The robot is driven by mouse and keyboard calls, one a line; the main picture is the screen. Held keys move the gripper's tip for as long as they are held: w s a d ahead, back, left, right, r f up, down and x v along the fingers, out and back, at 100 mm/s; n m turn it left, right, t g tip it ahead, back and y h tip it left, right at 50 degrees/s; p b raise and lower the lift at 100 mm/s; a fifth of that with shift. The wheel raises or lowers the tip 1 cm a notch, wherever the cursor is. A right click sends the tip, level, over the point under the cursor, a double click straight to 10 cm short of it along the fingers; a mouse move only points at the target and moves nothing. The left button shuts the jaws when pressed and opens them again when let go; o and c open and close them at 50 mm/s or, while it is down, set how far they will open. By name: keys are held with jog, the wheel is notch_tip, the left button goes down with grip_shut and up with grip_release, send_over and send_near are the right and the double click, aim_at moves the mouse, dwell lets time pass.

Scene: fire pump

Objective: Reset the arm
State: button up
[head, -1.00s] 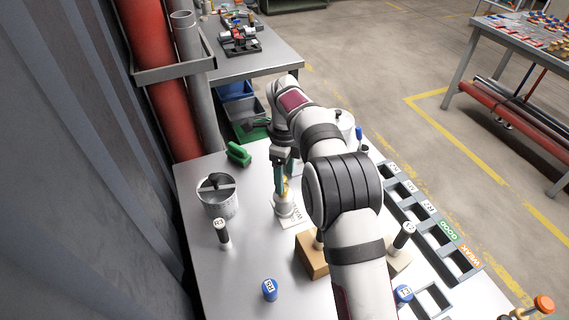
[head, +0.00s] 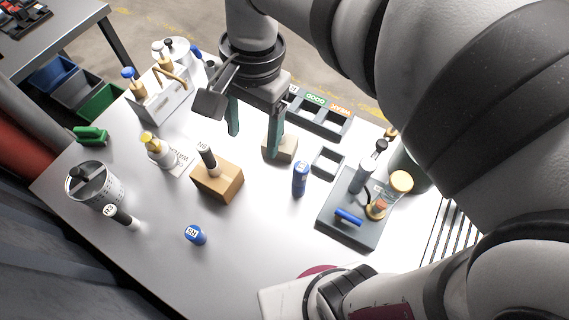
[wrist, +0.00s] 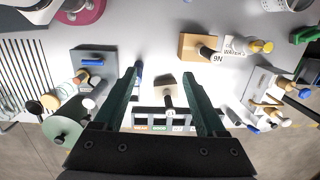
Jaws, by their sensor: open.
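My gripper (head: 254,130) is raised above the table in the head view, its two green fingers apart and nothing between them. The fingers also show spread apart in the wrist view (wrist: 166,95). Below them is a wooden block (head: 283,148) with a dark-topped peg, partly hidden by a finger in the head view. My arm arches across the right side of the head view and hides part of the table there.
A cardboard-coloured box (head: 218,184) holds a dark cylinder. A blue cylinder (head: 300,178) and another blue one (head: 195,235) stand nearby. A dark fixture (head: 350,222), a perforated metal pot (head: 112,185) and a labelled tray (head: 320,115) are around.

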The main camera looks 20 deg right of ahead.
jog(key=s+d+f+n, duration=0.1)
jog(key=s+f, duration=0.2)
jog(key=s, duration=0.3)
jog(key=s+d+f+n, duration=0.2)
jog(key=s+f, duration=0.1)
jog(key=s, duration=0.4)
jog(key=shift+d+f+n+y, duration=0.25)
jog(key=shift+n+y, duration=0.05)
